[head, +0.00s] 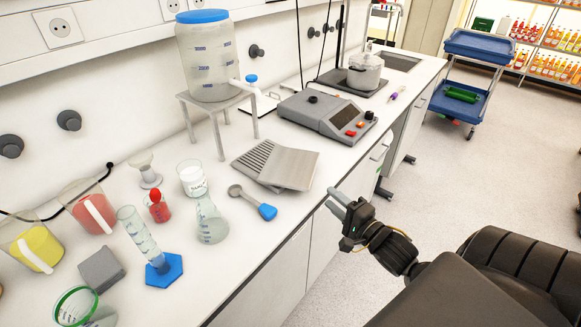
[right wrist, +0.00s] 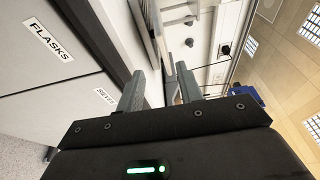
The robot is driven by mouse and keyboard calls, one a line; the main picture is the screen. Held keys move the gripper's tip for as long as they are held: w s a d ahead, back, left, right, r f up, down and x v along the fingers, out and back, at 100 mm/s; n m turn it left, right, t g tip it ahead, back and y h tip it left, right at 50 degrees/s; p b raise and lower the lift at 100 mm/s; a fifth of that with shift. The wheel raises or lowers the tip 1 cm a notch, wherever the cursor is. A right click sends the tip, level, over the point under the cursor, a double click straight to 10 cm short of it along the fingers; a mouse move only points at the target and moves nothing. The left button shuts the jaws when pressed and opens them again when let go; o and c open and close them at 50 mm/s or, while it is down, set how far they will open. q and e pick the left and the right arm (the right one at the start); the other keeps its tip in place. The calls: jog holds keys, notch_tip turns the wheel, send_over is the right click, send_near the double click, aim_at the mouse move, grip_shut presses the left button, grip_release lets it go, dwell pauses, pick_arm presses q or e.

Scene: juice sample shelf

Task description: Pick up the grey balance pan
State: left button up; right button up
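The grey balance pan (head: 291,167) looks like a flat square plate. It lies on a ribbed grey piece (head: 256,157) on the bench and overhangs it to the right. My right gripper (head: 337,203) is just off the bench's front edge, to the right of and nearer than the pan, apart from it. In the right wrist view its two fingers (right wrist: 161,88) stand apart with nothing clearly held between them. Grey edges show beyond the fingers there, but I cannot tell which is the pan. My left gripper is not in view.
The balance (head: 328,117) stands behind the pan. A scoop with a blue handle (head: 266,211) lies in front of it. A flask (head: 211,222) and a white jar (head: 192,178) stand to the left. A large water container (head: 207,62) sits on a stand behind.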

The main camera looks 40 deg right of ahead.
aim_at(311, 177)
jog(key=w, duration=0.5)
jog(key=shift+w+r+p, duration=0.2)
jog(key=shift+w+p, duration=0.1)
jog(key=shift+p, duration=0.05)
jog(key=w, duration=0.4)
jog(key=shift+w+a+p, duration=0.1)
jog(key=shift+w+p, duration=0.15)
jog(key=shift+p, duration=0.15)
jog(key=shift+r, duration=0.1)
grip_shut()
